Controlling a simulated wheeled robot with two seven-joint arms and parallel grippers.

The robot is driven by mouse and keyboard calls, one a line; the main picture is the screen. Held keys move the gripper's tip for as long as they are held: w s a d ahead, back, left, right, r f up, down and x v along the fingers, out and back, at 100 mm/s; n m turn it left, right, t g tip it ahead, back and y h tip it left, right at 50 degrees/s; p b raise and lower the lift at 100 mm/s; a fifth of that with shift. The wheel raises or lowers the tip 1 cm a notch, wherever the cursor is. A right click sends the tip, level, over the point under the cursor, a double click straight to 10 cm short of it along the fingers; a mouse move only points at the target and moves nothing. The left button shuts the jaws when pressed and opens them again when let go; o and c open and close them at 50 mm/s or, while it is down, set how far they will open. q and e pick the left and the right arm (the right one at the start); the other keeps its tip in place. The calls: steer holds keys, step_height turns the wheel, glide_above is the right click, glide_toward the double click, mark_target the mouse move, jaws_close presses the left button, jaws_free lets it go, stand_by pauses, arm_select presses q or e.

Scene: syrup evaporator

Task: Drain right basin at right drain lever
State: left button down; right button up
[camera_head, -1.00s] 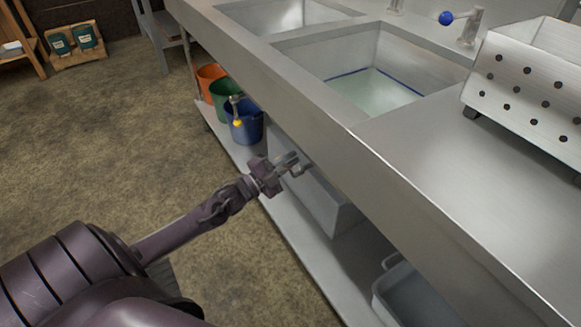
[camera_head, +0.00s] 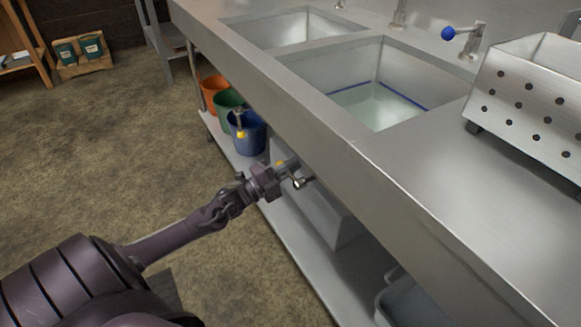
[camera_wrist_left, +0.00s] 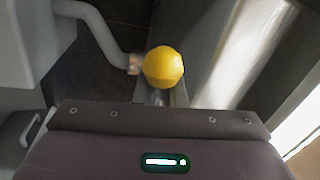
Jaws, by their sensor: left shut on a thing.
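The right basin (camera_head: 372,108) is a steel sink with clear liquid in it and a blue line along its inner walls. The right drain lever (camera_wrist_left: 163,67) has a yellow ball knob, large in the left wrist view. In the head view, a bit of its yellow (camera_head: 280,163) shows at my left gripper (camera_head: 289,171), below the basin's front edge. My left gripper is shut on this lever, with its fingers mostly hidden behind the knob in the wrist view. My right gripper is not in view.
Another yellow-knobbed lever (camera_head: 240,134) hangs further left, near a blue bucket (camera_head: 249,138). Green and orange buckets (camera_head: 213,87) stand behind it on the low shelf. The counter edge (camera_head: 350,165) runs close above my left gripper.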

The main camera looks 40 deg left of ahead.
arm_select(q)
steer(key=c, duration=1.5)
jaws_free()
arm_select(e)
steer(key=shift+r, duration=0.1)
